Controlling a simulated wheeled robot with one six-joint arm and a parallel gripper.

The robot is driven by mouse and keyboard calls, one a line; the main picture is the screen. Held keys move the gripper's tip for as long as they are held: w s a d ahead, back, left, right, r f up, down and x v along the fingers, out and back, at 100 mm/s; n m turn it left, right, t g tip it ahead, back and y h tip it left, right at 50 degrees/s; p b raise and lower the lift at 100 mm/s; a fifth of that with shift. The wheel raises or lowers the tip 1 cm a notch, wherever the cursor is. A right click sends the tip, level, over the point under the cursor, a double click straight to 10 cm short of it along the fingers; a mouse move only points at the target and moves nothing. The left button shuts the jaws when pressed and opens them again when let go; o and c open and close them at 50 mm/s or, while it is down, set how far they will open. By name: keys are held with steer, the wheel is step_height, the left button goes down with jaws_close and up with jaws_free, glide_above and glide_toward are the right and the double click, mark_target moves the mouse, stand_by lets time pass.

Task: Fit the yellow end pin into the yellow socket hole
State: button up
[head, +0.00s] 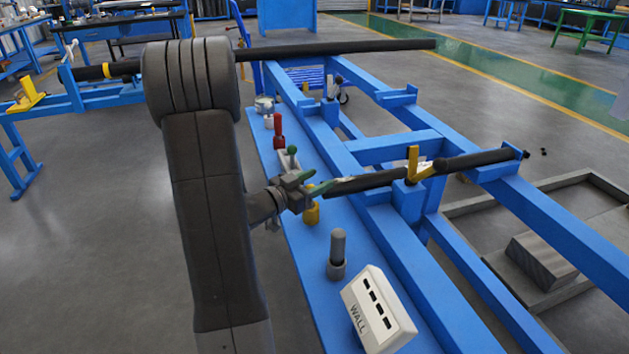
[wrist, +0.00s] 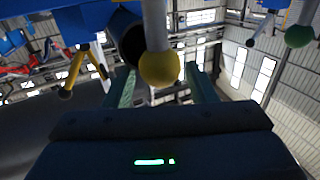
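The yellow end pin's yellow ball (wrist: 158,68) and grey shank (wrist: 155,25) lie between my gripper's fingers in the wrist view. My gripper (wrist: 160,85) is open, with a gap visible on both sides of the ball. In the head view my gripper (head: 308,184) is at a yellow holder (head: 312,212) on the blue bench and hides most of the pin. A yellow bracket (head: 413,165) stands on the blue frame by a dark bar. I cannot tell which yellow part has the socket hole.
Along the bench (head: 378,260) stand a red holder (head: 279,132), a green-balled pin (head: 292,151), a grey pin (head: 338,245) and a white box marked WALL (head: 378,310). The dark bar (head: 465,162) lies across the frame just right of my gripper.

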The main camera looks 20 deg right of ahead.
steer(key=shift+a, duration=0.1)
steer(key=p+v, duration=0.2)
steer(key=v, duration=1.1)
steer(key=shift+s+a+p, duration=0.2)
steer(key=shift+a+p, duration=0.05)
steer(key=shift+p, duration=0.15)
steer(key=b+x, duration=0.3)
steer(key=x, duration=1)
steer(key=shift+w+d, duration=0.2)
steer(key=shift+d, duration=0.15)
steer(key=shift+r, duration=0.3)
steer(key=shift+a, duration=0.1)
